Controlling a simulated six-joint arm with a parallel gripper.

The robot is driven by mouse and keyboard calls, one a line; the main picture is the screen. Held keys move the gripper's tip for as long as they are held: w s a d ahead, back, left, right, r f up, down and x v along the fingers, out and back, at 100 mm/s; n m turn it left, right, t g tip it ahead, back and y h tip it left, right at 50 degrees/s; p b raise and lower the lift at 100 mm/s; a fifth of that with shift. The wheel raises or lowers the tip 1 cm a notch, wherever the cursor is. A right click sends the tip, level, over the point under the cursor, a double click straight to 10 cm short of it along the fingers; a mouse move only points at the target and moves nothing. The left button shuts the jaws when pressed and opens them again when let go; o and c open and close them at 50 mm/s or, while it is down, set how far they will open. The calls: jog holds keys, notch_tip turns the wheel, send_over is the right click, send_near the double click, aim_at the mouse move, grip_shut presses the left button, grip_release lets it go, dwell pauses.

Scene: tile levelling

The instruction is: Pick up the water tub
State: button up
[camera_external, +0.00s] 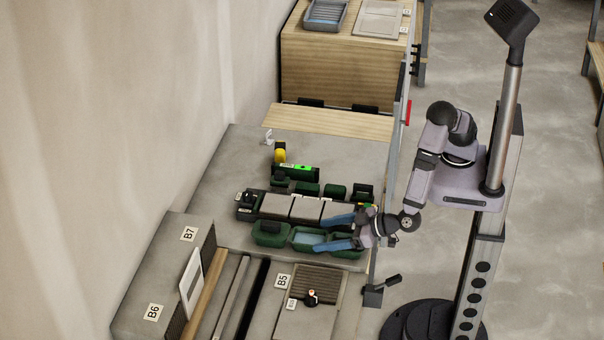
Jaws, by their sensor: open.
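Three dark green tubs stand in a row on the grey work surface. The middle one shows pale blue inside and looks like the water tub (304,238). My gripper (319,234) comes in from the right with its two blue fingers spread apart and nothing visible between them. The lower finger reaches over the right green tub (346,253) to the right side of the water tub. The upper finger lies near the grey tiles. I cannot tell whether either finger touches a tub. The fingers and wrist hide part of the right tub.
The left green tub (270,234) stands close beside the water tub. Several grey tiles (305,209) lie in a row just behind. A green-lit level (296,172) and a yellow item (280,155) are farther back. A ribbed panel (316,280) lies in front.

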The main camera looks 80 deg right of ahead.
aim_at(294, 239)
jog(key=shift+p+x, duration=1.05)
jog(key=shift+x, duration=2)
jog(key=shift+d+f, duration=0.1)
jog(key=c, duration=1.2)
